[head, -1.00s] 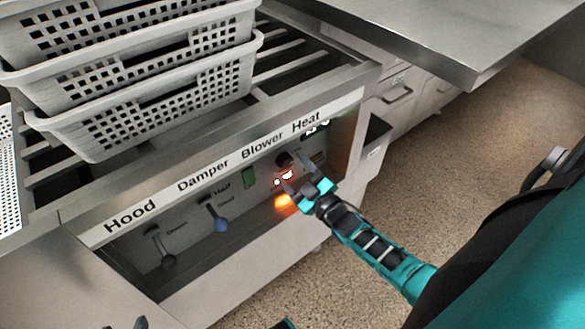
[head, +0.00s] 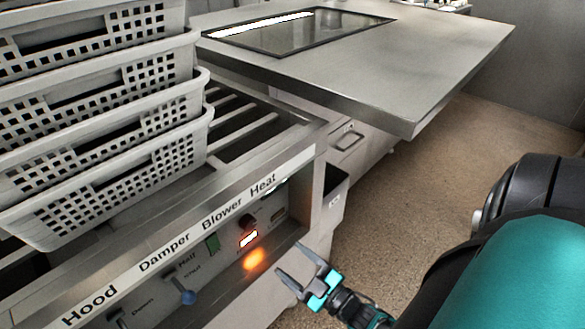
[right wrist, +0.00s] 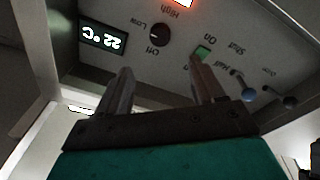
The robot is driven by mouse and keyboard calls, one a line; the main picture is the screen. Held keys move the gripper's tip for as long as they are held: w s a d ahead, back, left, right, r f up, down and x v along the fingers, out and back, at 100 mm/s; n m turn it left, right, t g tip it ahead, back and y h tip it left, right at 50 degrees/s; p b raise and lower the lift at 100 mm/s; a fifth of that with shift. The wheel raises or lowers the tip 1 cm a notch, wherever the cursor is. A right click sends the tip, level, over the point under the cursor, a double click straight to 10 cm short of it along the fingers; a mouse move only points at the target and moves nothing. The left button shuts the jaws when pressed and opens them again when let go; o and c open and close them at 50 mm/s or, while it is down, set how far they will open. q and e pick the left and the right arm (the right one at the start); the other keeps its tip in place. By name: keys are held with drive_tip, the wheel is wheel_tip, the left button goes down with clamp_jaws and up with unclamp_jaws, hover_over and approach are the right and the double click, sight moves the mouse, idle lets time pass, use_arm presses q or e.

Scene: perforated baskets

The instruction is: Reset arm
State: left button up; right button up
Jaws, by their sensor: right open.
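My right gripper (head: 301,273) is open and empty, in front of the control panel and below its labelled ledge. In the right wrist view its two fingers (right wrist: 162,88) point toward the panel with nothing between them. The panel (head: 225,262) carries a dark heat knob (head: 247,222), a lit orange-red indicator (head: 249,238), a green blower switch (head: 212,243) and a blue-tipped damper lever (head: 187,297). In the right wrist view the knob (right wrist: 159,36) shows near Off, Low and High, beside a display (right wrist: 103,40) reading 22 °C. My left gripper is not in view.
Stacked white perforated baskets (head: 110,175) stand on the slatted rack at the left. A steel table (head: 400,70) with a dark inset panel juts out at the upper right. Open speckled floor (head: 400,190) lies to the right of the cabinet.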

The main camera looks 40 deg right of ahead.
idle(0.3)
drive_tip(key=s+a+r+m+g+y, duration=0.15)
drive_tip(key=a+g, duration=0.25)
drive_tip(key=a, duration=0.4)
drive_tip(key=s+a+r+m+g, duration=0.1)
drive_tip(key=a+r+m+g, duration=0.25)
drive_tip(key=a, duration=0.45)
use_arm(q)
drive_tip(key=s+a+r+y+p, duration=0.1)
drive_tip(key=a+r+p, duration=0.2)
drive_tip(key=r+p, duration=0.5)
drive_tip(key=p, duration=0.4)
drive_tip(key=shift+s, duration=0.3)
use_arm(e)
wheel_tip(320, 180, up, 8)
drive_tip(key=s+d, duration=0.2)
drive_tip(key=shift+d+f+g+h, duration=0.25)
drive_tip(key=shift+g+h, duration=0.2)
